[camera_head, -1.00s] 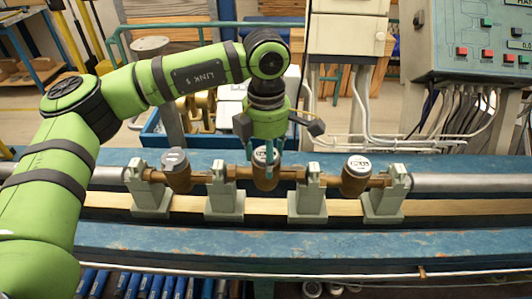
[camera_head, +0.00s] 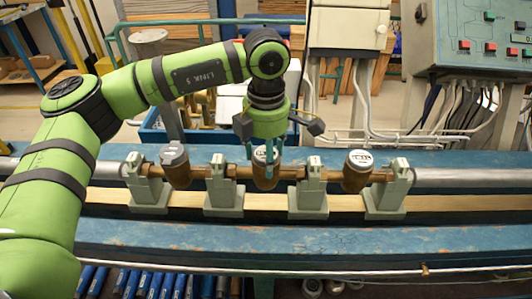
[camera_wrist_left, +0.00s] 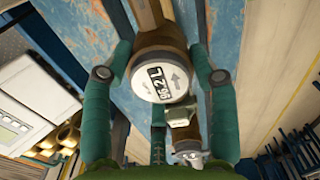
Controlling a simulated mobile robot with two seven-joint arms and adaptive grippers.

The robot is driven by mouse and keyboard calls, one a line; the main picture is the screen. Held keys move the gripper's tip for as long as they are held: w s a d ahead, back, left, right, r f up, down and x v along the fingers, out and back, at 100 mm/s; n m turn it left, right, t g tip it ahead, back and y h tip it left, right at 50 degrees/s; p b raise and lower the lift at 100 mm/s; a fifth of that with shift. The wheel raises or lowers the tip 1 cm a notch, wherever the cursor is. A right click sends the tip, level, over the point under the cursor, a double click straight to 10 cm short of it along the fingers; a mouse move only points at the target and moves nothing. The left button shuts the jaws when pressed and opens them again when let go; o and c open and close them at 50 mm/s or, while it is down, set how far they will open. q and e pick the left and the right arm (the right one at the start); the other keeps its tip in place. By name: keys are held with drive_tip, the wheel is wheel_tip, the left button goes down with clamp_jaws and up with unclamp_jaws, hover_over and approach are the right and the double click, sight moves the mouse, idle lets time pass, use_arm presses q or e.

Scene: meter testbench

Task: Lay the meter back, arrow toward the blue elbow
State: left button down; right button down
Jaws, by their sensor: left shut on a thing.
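The middle meter (camera_head: 264,170) has a brown body and a white round face, and it sits in the pipe row between two grey clamp stands. My left gripper (camera_head: 262,155) points down over it, with its teal fingers on either side of the body. In the left wrist view the fingers (camera_wrist_left: 163,62) are shut around the meter's brown body. Its white face (camera_wrist_left: 162,82) shows a printed reading and an arrow that points up in that view. I cannot make out a blue elbow in these frames. My right gripper is not in view.
One meter stands to the left (camera_head: 175,166) and another to the right (camera_head: 357,172) in the same row. Grey clamp stands (camera_head: 224,193) hold the line above the blue bench (camera_head: 270,240). A blue crate and a control panel (camera_head: 480,40) stand behind.

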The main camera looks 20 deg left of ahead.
use_arm(q)
drive_tip(key=shift+f+b, duration=0.2)
drive_tip(key=shift+b, duration=0.1)
idle(0.4)
drive_tip(key=shift+c, duration=1.3)
unclamp_jaws()
drive_tip(key=shift+s, duration=0.1)
drive_tip(key=shift+f, duration=0.15)
drive_tip(key=shift+r+p, duration=2.45)
drive_tip(key=shift+r, duration=2.2)
drive_tip(key=shift+f, duration=0.1)
